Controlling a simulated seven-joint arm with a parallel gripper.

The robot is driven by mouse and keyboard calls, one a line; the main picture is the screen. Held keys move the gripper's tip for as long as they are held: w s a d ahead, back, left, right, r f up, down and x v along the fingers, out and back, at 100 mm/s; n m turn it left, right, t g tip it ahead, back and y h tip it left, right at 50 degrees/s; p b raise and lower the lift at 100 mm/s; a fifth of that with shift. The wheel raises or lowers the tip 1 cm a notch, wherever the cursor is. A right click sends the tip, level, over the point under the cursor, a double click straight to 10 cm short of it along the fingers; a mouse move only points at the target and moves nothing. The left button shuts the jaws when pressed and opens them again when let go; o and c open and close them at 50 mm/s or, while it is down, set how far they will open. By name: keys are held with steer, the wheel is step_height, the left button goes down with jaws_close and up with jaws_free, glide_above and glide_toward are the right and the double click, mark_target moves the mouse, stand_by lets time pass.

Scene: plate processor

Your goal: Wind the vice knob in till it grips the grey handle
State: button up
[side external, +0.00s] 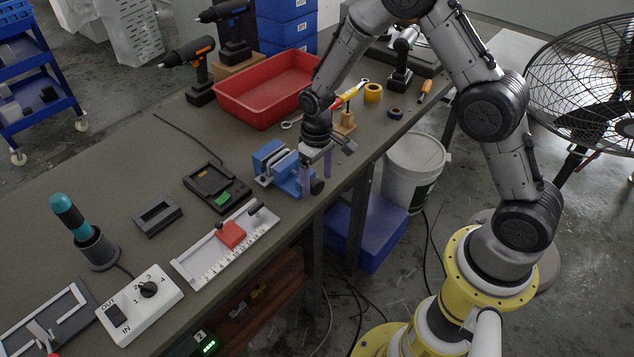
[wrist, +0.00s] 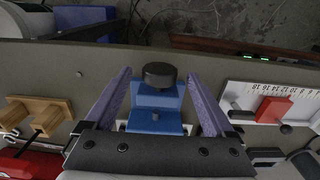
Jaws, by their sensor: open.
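The blue vice (side external: 268,160) stands at the front edge of the bench, with pale grey metal at its jaws. I cannot tell whether that is the grey handle or part of the jaws. Its black knob (side external: 317,186) faces the bench's front edge. My gripper (side external: 317,184) is open and points down over the knob end. In the wrist view, the purple fingers of my gripper (wrist: 159,75) stand on either side of the black knob (wrist: 160,74), with a gap on each side. The blue vice body (wrist: 157,97) shows behind it; my gripper body hides the rest.
A ruler rail with a red slider (side external: 232,235) and a black tray with a green piece (side external: 217,187) lie left of the vice. A red bin (side external: 262,100) and a wooden block (side external: 344,124) stand behind it.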

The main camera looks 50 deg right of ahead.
steer(key=shift+f, duration=0.95)
steer(key=c, duration=1.3)
steer(key=shift+c, duration=0.3)
steer(key=shift+d+y, duration=0.15)
steer(key=shift+y, duration=0.25)
steer(key=shift+d+y, duration=0.15)
steer(key=shift+y, duration=0.95)
steer(key=shift+d+y, duration=0.1)
steer(key=shift+y, duration=1.2)
